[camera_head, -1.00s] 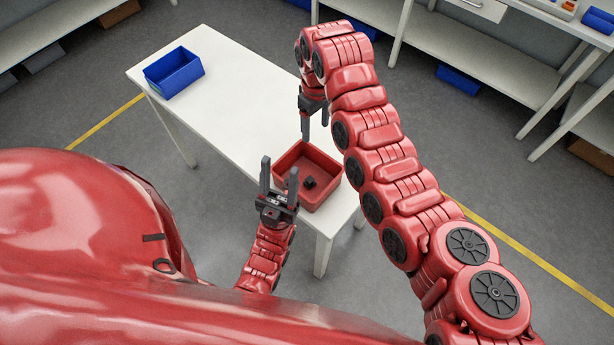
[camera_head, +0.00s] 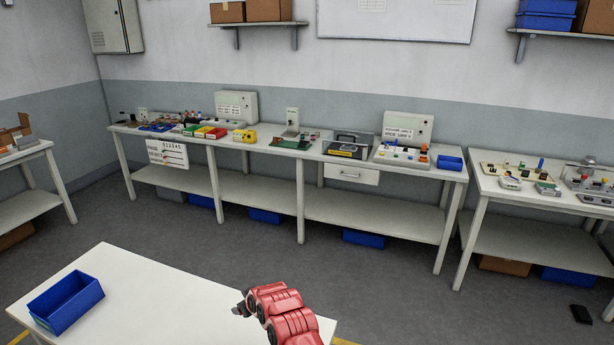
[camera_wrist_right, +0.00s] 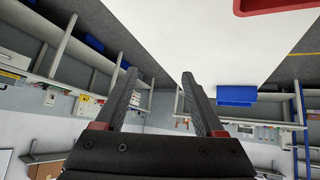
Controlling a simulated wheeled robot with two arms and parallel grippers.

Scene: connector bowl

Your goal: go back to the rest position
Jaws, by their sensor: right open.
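My right gripper (camera_wrist_right: 158,92) is open in the right wrist view, with its two dark fingers apart and nothing between them. In the head view the upper part of my red right arm rises at the bottom edge, over the right end of the white table. My left gripper is in neither current view.
A blue bin (camera_head: 66,302) stands on the left of the white table (camera_head: 150,300), and shows in the wrist view (camera_wrist_right: 237,95). A long workbench (camera_head: 300,152) with several devices lines the far wall. A dark flat object (camera_head: 581,313) lies on the floor at right. Open floor separates table and workbench.

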